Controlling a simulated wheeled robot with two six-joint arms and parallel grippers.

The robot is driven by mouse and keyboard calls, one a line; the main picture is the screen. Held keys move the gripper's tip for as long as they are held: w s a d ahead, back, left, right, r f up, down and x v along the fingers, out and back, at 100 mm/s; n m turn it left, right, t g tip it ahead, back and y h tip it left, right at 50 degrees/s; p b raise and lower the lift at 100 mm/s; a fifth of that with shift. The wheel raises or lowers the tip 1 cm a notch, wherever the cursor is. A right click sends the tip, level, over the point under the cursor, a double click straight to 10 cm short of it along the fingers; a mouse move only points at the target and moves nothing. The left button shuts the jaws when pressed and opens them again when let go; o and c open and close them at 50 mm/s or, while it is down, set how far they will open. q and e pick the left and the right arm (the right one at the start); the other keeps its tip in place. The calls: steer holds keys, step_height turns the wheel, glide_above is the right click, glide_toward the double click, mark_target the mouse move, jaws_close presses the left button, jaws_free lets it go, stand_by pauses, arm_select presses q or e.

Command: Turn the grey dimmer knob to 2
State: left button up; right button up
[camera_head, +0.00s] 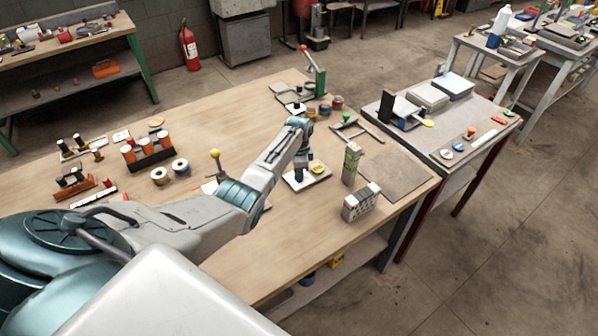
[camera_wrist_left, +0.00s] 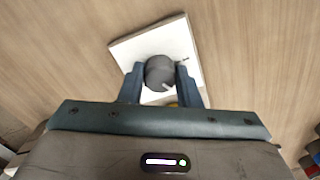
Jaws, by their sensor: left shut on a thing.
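The grey dimmer knob (camera_wrist_left: 159,71) shows in the left wrist view, on a white plate (camera_wrist_left: 197,65) on the wooden table. A short pale mark on the knob points to its lower right. I cannot read any number on the plate. My left gripper (camera_wrist_left: 160,77) is shut on the knob, with one dark blue finger on each side. In the head view my left gripper (camera_head: 299,173) reaches down over the white plate (camera_head: 316,182), and the knob is hidden behind it. My right gripper is not in view.
A yellow round piece (camera_head: 318,169) sits close by the gripper. A yellow ball-topped lever (camera_head: 215,154) stands to the left. Bare wood lies in front.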

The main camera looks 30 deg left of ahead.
arm_select(q)
steer(key=shift+r, duration=0.1)
steer(key=o, duration=1)
steer(key=shift+c, duration=0.2)
step_height(320, 180, up, 11)
steer(key=b, duration=0.2)
